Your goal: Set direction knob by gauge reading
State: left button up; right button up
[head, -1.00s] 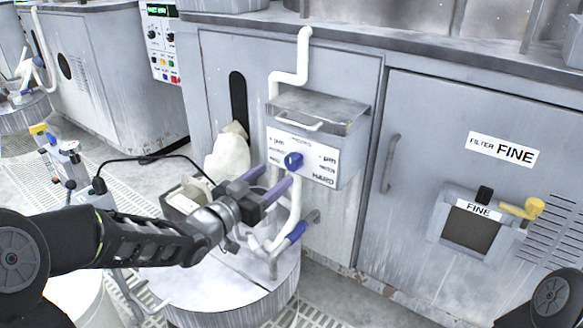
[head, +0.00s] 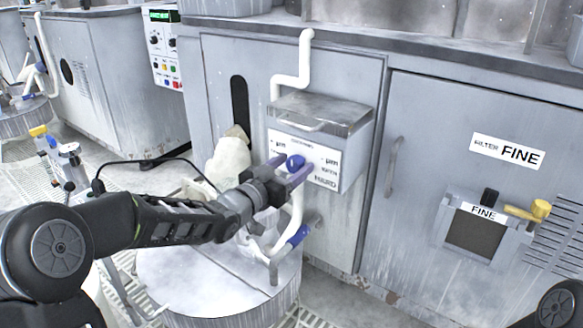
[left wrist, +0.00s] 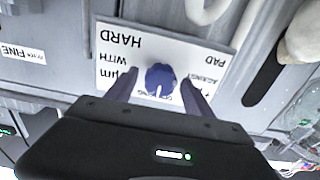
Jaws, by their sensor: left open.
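The blue direction knob (head: 296,162) sits on the white labelled panel (head: 325,158) of a grey box with a tilted clear cover (head: 325,112). My left gripper (head: 290,171) is at the panel, its purple fingers open on either side of the knob. In the left wrist view the knob (left wrist: 160,79) shows upside down between the two fingertips (left wrist: 158,84), and I cannot tell whether they touch it. The labels HARD, WITH and PAD are readable there. The knob's exact pointing is unclear. No gauge reading is legible. My right gripper is not in view.
A white pipe (head: 304,60) runs above the box, and a pipe with a blue-handled valve (head: 298,235) stands below it. A round grey platen (head: 215,285) is under my arm. A FINE filter window (head: 475,236) with a yellow handle (head: 540,210) is at right.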

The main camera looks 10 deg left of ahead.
pick_arm(q)
jog(key=shift+c, duration=0.2)
grip_shut()
dwell(0.3)
jog(key=n+p, duration=0.3)
jog(key=n, duration=0.2)
jog(key=shift+a+r+p, duration=0.1)
jog(key=shift+p, duration=0.3)
jog(key=n+p, duration=0.2)
jog(key=shift+n, duration=1.1)
jog(key=shift+f, duration=0.2)
